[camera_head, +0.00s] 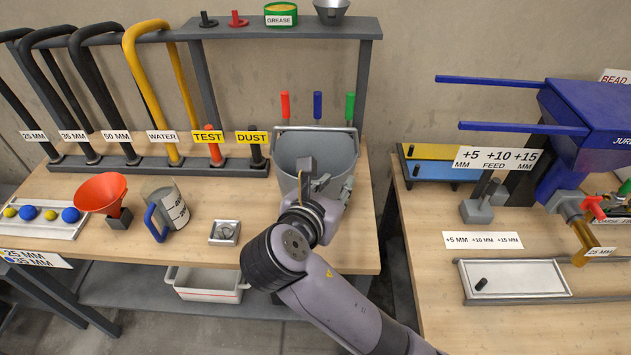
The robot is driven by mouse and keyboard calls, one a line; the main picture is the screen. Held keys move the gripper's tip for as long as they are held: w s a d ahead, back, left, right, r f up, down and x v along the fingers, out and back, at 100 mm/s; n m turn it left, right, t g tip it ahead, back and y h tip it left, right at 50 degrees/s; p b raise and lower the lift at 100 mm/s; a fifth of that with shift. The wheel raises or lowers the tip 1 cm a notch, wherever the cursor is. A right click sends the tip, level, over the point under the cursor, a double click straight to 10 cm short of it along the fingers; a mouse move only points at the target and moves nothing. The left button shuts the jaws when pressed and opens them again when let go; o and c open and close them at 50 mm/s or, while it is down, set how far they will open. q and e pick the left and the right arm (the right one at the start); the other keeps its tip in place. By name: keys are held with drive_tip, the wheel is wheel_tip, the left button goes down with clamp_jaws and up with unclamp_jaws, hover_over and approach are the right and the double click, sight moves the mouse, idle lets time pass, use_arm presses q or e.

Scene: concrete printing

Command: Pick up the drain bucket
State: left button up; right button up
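A grey bucket (291,150) with a thin wire handle stands at the back right of the left workbench; it carries no readable label. My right gripper (322,178) is in front of the bucket and overlaps its front wall in the picture. Its fingers look spread, with nothing seen between them. I cannot tell whether they touch the bucket. The gripper and wrist hide the lower front of the bucket. My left gripper is not in view.
A hose rack (130,170) runs along the back. A white bin (207,285) sits below. A second bench (420,240) is at right, past a gap.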

sight(350, 165)
drive_tip(key=shift+a+p+x, duration=0.15)
drive_tip(key=shift+p+x, duration=0.15)
drive_tip(key=shift+x, duration=3.3)
drive_tip(key=shift+a+p+x, duration=0.15)
drive_tip(key=shift+p+x, duration=0.1)
drive_tip(key=shift+x, duration=3.3)
drive_tip(key=shift+c, duration=0.2)
clamp_jaws()
